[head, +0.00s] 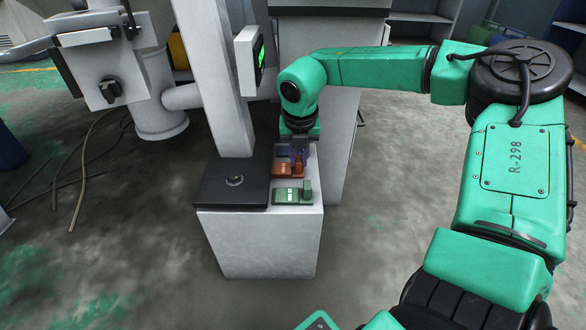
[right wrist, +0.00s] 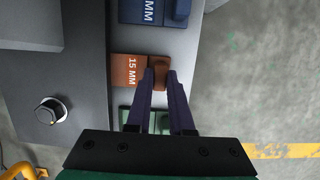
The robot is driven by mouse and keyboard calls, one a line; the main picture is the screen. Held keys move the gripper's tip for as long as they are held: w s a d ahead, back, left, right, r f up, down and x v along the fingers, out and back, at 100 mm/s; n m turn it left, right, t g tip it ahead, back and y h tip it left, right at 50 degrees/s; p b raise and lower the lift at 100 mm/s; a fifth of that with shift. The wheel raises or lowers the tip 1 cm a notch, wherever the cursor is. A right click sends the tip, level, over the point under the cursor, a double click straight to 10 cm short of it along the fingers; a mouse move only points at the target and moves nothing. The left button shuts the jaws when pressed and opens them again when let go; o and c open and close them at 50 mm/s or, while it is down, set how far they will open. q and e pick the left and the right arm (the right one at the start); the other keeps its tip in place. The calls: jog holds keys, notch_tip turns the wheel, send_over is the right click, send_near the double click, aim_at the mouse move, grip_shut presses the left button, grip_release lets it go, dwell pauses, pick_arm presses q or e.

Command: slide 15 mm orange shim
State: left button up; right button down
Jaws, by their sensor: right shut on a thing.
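The orange shim (head: 283,169) lies on the white pedestal top, between a blue shim and a green shim. In the right wrist view its flat block (right wrist: 128,71) shows the marking "15 MM", with a raised tab (right wrist: 160,77) at its right end. My right gripper (head: 299,154) reaches down over it from behind. In the right wrist view the two dark fingers (right wrist: 163,78) are close together at the tab, shut on it; the fingers partly cover the tab. My left gripper is not in view.
The blue shim (right wrist: 143,11) and green shim (head: 287,196) lie on either side. A dark plate with a bolt (head: 234,181) and a grey column (head: 223,80) stand left of the shims. A small green-lit display (head: 248,60) is close to my right wrist. Floor at right is clear.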

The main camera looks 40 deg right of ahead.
jog(key=shift+w+a+b, duration=0.4)
jog(key=shift+w+a, duration=0.4)
jog(key=shift+a, duration=0.25)
jog(key=c, duration=0.7)
grip_release()
jog(key=p+v, duration=0.5)
jog(key=v, duration=0.3)
jog(key=o, duration=0.5)
jog(key=shift+o, duration=0.2)
